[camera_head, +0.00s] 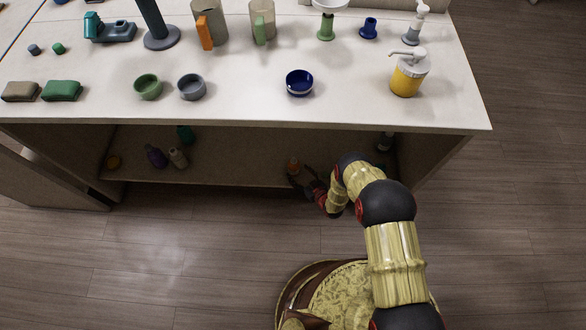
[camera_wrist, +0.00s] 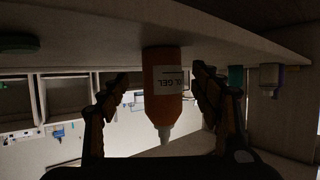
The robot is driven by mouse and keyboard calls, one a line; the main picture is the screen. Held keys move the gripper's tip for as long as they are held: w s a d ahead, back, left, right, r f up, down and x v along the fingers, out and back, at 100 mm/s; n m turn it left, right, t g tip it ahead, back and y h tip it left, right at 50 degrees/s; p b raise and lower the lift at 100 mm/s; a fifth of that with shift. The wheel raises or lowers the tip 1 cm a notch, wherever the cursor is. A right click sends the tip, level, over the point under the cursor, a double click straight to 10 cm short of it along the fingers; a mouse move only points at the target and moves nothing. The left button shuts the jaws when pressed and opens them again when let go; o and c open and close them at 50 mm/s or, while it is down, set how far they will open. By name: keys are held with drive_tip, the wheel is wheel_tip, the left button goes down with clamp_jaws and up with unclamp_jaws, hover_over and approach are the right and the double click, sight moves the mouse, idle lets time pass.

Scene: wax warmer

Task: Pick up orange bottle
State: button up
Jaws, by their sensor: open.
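The orange bottle (camera_head: 293,166) stands on the lower shelf of the counter, seen small in the head view. In the wrist view, which is upside down, the orange bottle (camera_wrist: 162,85) has a white label with dark letters and a pale pointed tip. My gripper (camera_head: 304,184) reaches into the shelf opening at the bottle. In the wrist view its two dark fingers (camera_wrist: 160,92) are open, one on each side of the bottle.
A purple bottle (camera_head: 156,156), a beige bottle (camera_head: 178,158) and a green item (camera_head: 186,135) are on the shelf (camera_head: 235,160) to the left. A white bottle (camera_head: 385,141) is at its right end. The countertop (camera_head: 240,108) overhangs, with bowls and a yellow pump bottle (camera_head: 408,74) on top.

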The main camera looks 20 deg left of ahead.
drive_tip(key=b+x, duration=0.2)
drive_tip(key=x, duration=0.2)
drive_tip(key=shift+w+a+f, duration=0.1)
drive_tip(key=shift+a+f, duration=0.15)
drive_tip(key=shift+a, duration=0.05)
drive_tip(key=shift+r, duration=0.1)
drive_tip(key=shift+c, duration=0.5)
drive_tip(key=c, duration=0.7)
drive_tip(key=shift+c, duration=0.7)
drive_tip(key=shift+r, duration=0.1)
